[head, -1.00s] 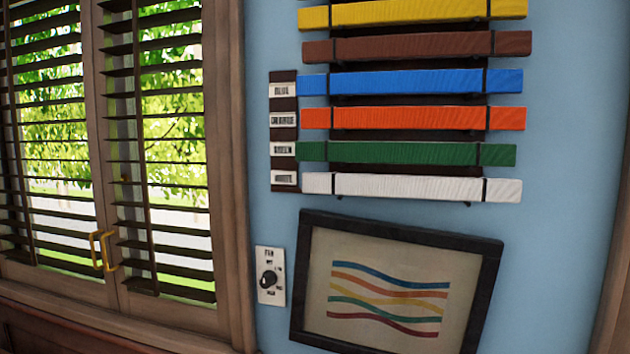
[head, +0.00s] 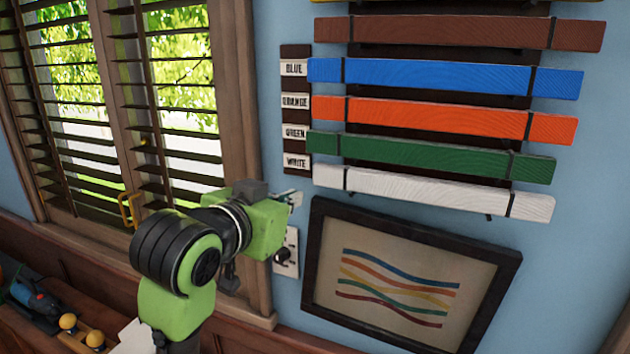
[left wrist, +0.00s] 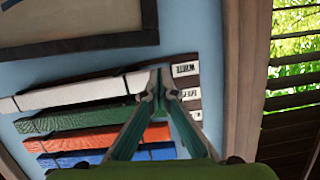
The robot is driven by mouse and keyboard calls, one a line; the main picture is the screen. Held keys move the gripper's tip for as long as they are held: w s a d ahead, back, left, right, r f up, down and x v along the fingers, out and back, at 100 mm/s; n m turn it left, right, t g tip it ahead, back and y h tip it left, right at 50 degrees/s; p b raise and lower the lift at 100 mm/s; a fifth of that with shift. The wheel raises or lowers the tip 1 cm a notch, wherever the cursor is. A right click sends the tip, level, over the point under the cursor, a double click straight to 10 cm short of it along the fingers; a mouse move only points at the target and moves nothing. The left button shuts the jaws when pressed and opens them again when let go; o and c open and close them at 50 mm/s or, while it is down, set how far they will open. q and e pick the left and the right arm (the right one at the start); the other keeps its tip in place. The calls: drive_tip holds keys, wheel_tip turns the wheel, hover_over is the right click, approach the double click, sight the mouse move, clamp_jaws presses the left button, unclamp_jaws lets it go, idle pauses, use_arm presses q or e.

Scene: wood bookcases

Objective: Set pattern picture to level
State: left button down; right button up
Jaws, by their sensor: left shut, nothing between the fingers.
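The pattern picture (head: 405,280) has a dark frame around wavy coloured stripes and hangs on the blue wall. Its top edge slopes down to the right more steeply than the belts above it, so it hangs tilted clockwise. My left gripper (head: 293,198) is near the wall, just left of the picture's upper left corner and above the dial plate. In the left wrist view the gripper (left wrist: 164,88) has its fingertips together and empty, near the label strip. Part of the picture frame (left wrist: 80,46) shows upside down at upper left there. My right gripper is not in view.
Several coloured belts, the white one lowest (head: 430,192), hang above the picture beside a label strip (head: 296,130). A dial plate (head: 286,255) is left of the picture. A shuttered window (head: 130,110) is further left. Tools (head: 40,300) lie at lower left.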

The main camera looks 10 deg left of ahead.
use_arm(q)
drive_tip(key=p+x, duration=0.3)
drive_tip(key=x, duration=0.6)
drive_tip(key=shift+w+f, duration=0.1)
drive_tip(key=shift+w, duration=0.1)
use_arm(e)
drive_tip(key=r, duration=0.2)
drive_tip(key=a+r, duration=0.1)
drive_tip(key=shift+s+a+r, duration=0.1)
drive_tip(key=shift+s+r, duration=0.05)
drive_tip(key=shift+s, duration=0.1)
use_arm(q)
drive_tip(key=shift+w+a+f+n, duration=0.15)
drive_tip(key=shift+f+n, duration=0.1)
drive_tip(key=shift+f, duration=0.3)
drive_tip(key=shift+s+a+f+n, duration=0.1)
drive_tip(key=shift+a+f+n, duration=0.15)
drive_tip(key=shift+f, duration=0.25)
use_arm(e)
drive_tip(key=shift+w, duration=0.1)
